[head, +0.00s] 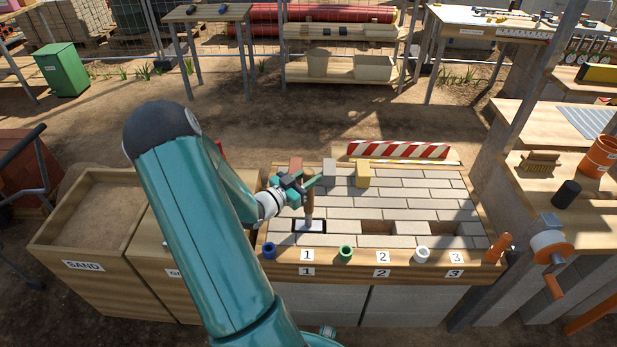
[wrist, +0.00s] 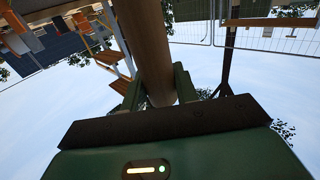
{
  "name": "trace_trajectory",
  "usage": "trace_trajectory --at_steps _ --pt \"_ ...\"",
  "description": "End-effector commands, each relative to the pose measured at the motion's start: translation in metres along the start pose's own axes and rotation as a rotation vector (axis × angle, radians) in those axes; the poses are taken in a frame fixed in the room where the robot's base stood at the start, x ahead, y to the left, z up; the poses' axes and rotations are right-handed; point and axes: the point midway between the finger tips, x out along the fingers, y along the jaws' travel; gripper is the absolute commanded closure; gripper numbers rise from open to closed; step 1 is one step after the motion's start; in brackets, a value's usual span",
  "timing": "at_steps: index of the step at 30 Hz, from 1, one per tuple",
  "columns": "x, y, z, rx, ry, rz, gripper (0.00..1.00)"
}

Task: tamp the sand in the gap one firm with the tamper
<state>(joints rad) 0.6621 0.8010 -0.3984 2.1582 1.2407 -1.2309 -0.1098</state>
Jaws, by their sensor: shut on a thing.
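My gripper (head: 308,183) is shut on the wooden handle of the tamper (head: 309,205), above the left front of the paved bench. The tamper stands about upright, its pale foot at gap one (head: 295,226), behind the front label 1. Dark edges of the gap show around the foot. The foot covers most of the gap, so the sand under it is hidden, and I cannot tell how firmly it presses. In the wrist view the brown tamper handle (wrist: 148,55) runs between the green fingers of my gripper (wrist: 158,98).
Gap two (head: 378,227) and gap three (head: 443,228) lie open to the right. Red (head: 295,165), grey (head: 329,168) and yellow (head: 363,175) blocks stand behind. Blue (head: 269,251), green (head: 346,253) and white (head: 421,255) rings line the front edge. A sand bin (head: 85,267) stands left.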

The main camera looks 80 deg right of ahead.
Motion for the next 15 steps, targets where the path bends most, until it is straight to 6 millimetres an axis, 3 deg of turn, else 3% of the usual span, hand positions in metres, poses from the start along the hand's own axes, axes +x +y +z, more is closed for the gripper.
trace_trajectory --at_steps 8,15 --pt "0.000 -0.001 0.044 -0.004 0.004 -0.001 1.00" --pt "0.000 -0.001 0.035 0.003 0.005 0.000 1.00"
